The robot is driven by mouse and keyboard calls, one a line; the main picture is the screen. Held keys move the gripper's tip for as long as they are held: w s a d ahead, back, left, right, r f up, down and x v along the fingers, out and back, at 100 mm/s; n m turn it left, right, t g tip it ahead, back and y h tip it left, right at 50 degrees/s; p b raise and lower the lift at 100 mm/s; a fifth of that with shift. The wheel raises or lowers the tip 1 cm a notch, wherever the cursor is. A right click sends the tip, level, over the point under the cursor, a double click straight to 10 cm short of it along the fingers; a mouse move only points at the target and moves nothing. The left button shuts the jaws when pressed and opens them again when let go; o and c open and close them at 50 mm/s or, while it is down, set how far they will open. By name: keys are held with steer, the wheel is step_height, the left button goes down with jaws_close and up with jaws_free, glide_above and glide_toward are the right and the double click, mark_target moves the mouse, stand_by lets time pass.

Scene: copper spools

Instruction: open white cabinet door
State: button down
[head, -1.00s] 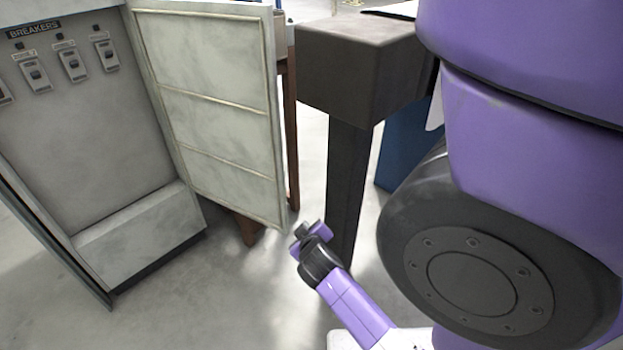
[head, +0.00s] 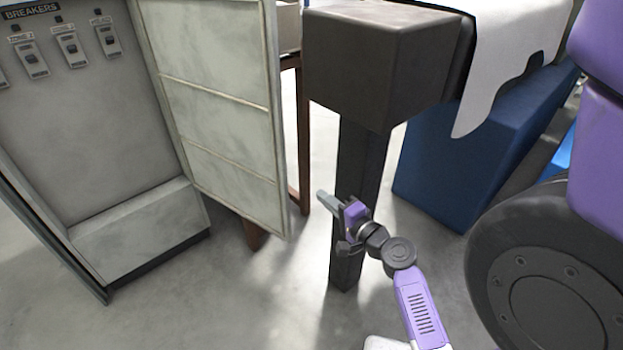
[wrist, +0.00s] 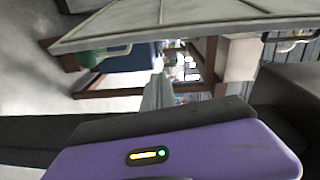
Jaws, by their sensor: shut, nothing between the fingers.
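The white cabinet door (head: 225,115) stands swung wide open in the head view, showing its inner face with raised ribs. The cabinet (head: 95,135) is open, with a row of breakers under a BREAKERS label inside. My gripper (head: 322,197) is to the right of the door's free edge, apart from it, with fingers shut and empty. In the wrist view the door (wrist: 190,22) runs across the top, and my gripper's fingers (wrist: 158,92) show in the middle with nothing held.
A dark box on a post (head: 375,65) stands just behind my gripper. A blue block (head: 470,150) with a white cloth (head: 515,45) is farther right. A brown wooden frame (head: 303,140) stands behind the door. Grey floor is clear before the cabinet.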

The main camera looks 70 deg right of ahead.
steer(key=w+d+r+m, duration=0.1)
steer(key=w+d, duration=0.1)
steer(key=w, duration=0.7)
steer(key=shift+d+r+t, duration=0.25)
steer(key=shift+d+t, duration=0.05)
steer(key=shift+a, duration=0.1)
stand_by(0.4)
